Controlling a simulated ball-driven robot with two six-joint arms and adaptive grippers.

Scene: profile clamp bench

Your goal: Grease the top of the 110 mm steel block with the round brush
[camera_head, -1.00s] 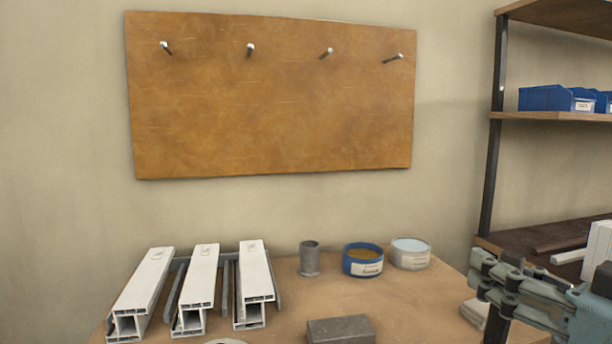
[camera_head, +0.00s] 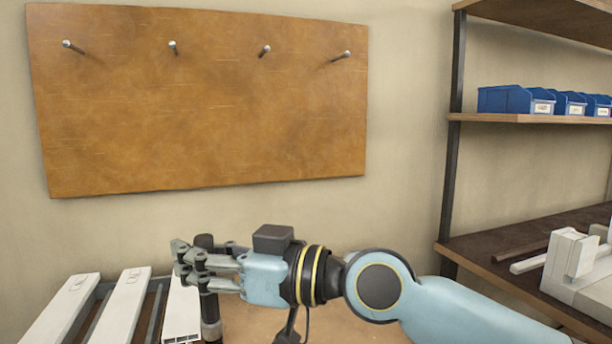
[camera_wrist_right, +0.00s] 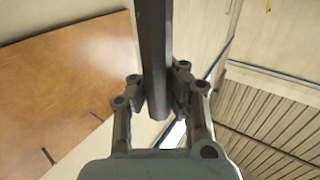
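My right gripper (camera_head: 190,262) reaches in from the right in the head view, above the bench. It is shut on a dark upright rod (camera_head: 210,308), which looks like the round brush. The rod's top sticks up above the fingers and its lower part hangs below them, with the lower end cut off by the picture edge. In the right wrist view the dark handle (camera_wrist_right: 155,45) stands between the two fingers of the right gripper (camera_wrist_right: 157,97). The steel block does not show in either view now. My left gripper is not in view.
White profiles (camera_head: 122,306) lie side by side at the lower left, close to the brush. A strip of brown bench top (camera_head: 255,325) shows below my right arm. A wooden board with nails (camera_head: 200,105) hangs behind. A shelf (camera_head: 530,118) with blue bins (camera_head: 515,100) stands right.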

